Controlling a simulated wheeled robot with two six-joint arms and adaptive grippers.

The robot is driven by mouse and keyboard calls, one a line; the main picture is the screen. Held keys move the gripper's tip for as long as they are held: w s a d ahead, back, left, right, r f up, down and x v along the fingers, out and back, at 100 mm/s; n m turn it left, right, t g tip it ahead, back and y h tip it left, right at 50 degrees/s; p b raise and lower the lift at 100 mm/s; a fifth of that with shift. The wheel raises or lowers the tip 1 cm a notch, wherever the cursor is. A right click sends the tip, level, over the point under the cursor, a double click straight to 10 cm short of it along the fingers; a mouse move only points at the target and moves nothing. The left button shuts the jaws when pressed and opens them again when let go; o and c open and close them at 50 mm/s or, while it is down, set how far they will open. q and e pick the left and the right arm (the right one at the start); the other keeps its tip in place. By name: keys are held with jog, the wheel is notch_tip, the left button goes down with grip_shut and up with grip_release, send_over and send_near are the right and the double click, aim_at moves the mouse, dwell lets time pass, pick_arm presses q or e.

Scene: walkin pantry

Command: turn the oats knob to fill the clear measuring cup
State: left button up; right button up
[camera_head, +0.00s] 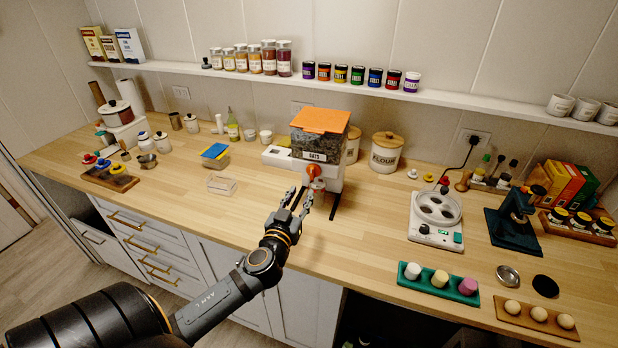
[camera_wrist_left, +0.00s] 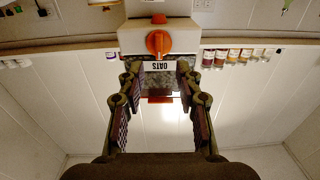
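The oats dispenser (camera_head: 318,143) has an orange lid, a clear bin of oats and a white body labelled OATS. Its orange knob (camera_head: 313,171) faces front; it also shows upside down in the left wrist view (camera_wrist_left: 158,42). My left gripper (camera_head: 297,199) is open and empty, just in front of and below the knob, apart from it. In the left wrist view its fingers (camera_wrist_left: 156,76) are spread with the knob beyond them, roughly centred. A pale shape beneath the knob is partly hidden by a finger; I cannot tell whether it is the clear measuring cup. My right gripper is out of view.
A flour canister (camera_head: 386,152) stands to the right. The wooden counter (camera_head: 370,215) is clear right of the gripper, up to a white device (camera_head: 435,220).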

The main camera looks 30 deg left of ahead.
aim_at(311, 176)
pick_arm(q)
jog(key=p+x, duration=0.2)
jog(key=x, duration=0.5)
jog(key=shift+w+d, duration=0.1)
jog(key=shift+w, duration=0.05)
jog(key=shift+w+a+p, duration=0.25)
jog(key=shift+w+p, duration=0.1)
jog(key=shift+w, duration=0.2)
jog(key=shift+f, duration=0.1)
jog(key=c, duration=0.7)
grip_shut()
